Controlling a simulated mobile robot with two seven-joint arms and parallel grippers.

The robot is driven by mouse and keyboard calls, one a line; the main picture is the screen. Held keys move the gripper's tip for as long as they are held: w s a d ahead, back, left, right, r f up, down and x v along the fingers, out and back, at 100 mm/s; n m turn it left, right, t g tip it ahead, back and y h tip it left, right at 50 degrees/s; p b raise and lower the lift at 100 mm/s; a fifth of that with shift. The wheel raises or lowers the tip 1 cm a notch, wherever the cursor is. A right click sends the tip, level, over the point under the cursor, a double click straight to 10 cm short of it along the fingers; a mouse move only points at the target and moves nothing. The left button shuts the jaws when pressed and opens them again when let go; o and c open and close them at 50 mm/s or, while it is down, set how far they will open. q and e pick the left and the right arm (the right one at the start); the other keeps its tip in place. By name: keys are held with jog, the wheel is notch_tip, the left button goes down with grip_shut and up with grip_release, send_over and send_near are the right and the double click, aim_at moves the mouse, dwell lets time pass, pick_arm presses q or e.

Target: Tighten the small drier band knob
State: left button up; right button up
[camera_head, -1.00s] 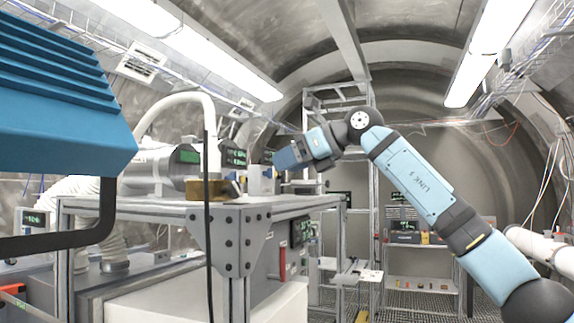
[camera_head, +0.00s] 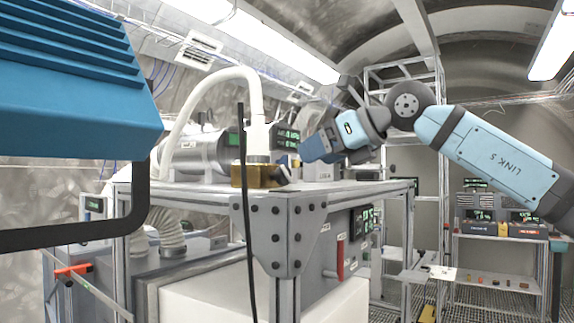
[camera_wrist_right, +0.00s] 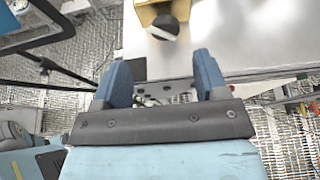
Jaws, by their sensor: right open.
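A brass-coloured block (camera_head: 250,176) sits at the near corner of the steel bench top, with a small dark knob (camera_head: 281,175) on its right side. I take this to be the drier band knob. In the right wrist view the knob (camera_wrist_right: 165,27) shows as a dark and pale round piece below the brass block (camera_wrist_right: 148,13). My right gripper (camera_head: 294,160) is just above and right of the knob. In the wrist view its blue fingers (camera_wrist_right: 163,68) are apart with nothing between them, and the knob lies beyond the tips. My left gripper is not in view.
A white curved hose (camera_head: 250,82) and a metal cylinder (camera_head: 195,155) stand behind the block. A black cable (camera_head: 243,200) hangs in front of the bench. A red-handled panel (camera_head: 341,257) is under the bench top (camera_head: 370,187). A shelf rack (camera_head: 495,240) stands farther right.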

aim_at(287, 172)
jog(key=p+x, duration=0.2)
jog(key=x, duration=0.6)
jog(key=shift+w+f, duration=0.1)
jog(key=shift+w, duration=0.1)
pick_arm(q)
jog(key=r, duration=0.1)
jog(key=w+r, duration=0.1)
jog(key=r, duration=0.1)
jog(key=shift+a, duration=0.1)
pick_arm(e)
jog(key=shift+w+f, duration=0.2)
jog(key=shift+w, duration=0.05)
jog(key=shift+s, duration=0.1)
jog(key=c, duration=0.9)
jog(key=shift+f+m+b, duration=0.15)
jog(key=shift+m+b, duration=0.15)
jog(key=shift+b, duration=0.2)
jog(key=shift+c, duration=0.2)
jog(key=shift+g, duration=0.3)
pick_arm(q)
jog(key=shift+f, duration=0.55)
pick_arm(e)
jog(key=o, duration=0.9)
